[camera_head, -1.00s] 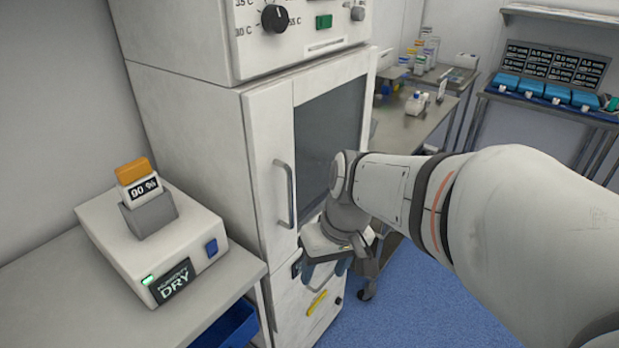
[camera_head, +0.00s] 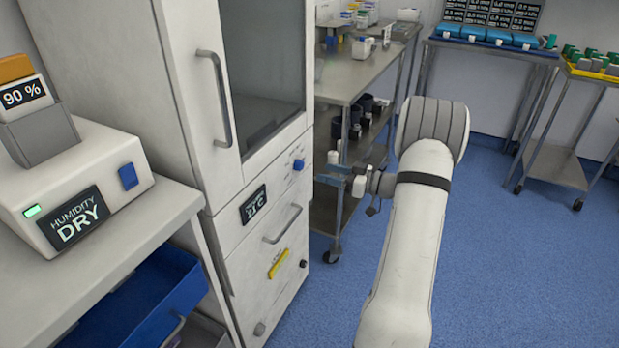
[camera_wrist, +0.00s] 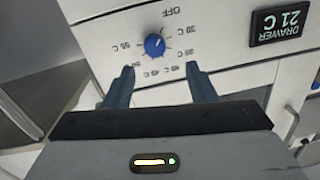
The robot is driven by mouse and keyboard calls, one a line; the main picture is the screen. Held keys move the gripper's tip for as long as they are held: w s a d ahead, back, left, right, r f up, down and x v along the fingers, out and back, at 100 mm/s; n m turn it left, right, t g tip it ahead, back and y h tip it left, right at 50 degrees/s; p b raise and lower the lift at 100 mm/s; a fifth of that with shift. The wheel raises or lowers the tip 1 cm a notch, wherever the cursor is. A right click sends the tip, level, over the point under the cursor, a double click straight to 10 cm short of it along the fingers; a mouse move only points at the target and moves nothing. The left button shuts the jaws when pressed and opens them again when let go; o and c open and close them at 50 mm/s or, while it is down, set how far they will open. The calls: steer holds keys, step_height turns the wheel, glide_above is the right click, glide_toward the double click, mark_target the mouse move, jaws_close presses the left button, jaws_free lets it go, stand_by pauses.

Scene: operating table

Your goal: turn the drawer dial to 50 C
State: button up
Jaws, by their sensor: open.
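The drawer dial (camera_wrist: 154,45) is a round blue knob on a white panel, upside down in the wrist view, ringed by OFF and temperature marks. Its pale pointer mark is too small to read surely. The dial also shows in the head view (camera_head: 298,164) on the cabinet's front. The drawer display (camera_wrist: 282,22) reads 21 C; it shows in the head view too (camera_head: 253,204). My gripper (camera_wrist: 162,80) is open and empty, its two dark blue fingers apart, below the dial in the wrist view and not around it. In the head view my gripper (camera_head: 332,170) is right of the dial.
A metal trolley (camera_head: 345,85) stands behind my gripper. The humidity device (camera_head: 95,185) sits on the left bench. Blue floor (camera_head: 480,270) is open to the right.

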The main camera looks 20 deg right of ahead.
mark_target(302, 166)
steer(key=x, duration=0.7)
steer(key=shift+w+d+f+b, duration=0.15)
steer(key=shift+w+b, duration=0.15)
steer(key=shift+w, duration=0.1)
steer(key=shift+c, duration=0.5)
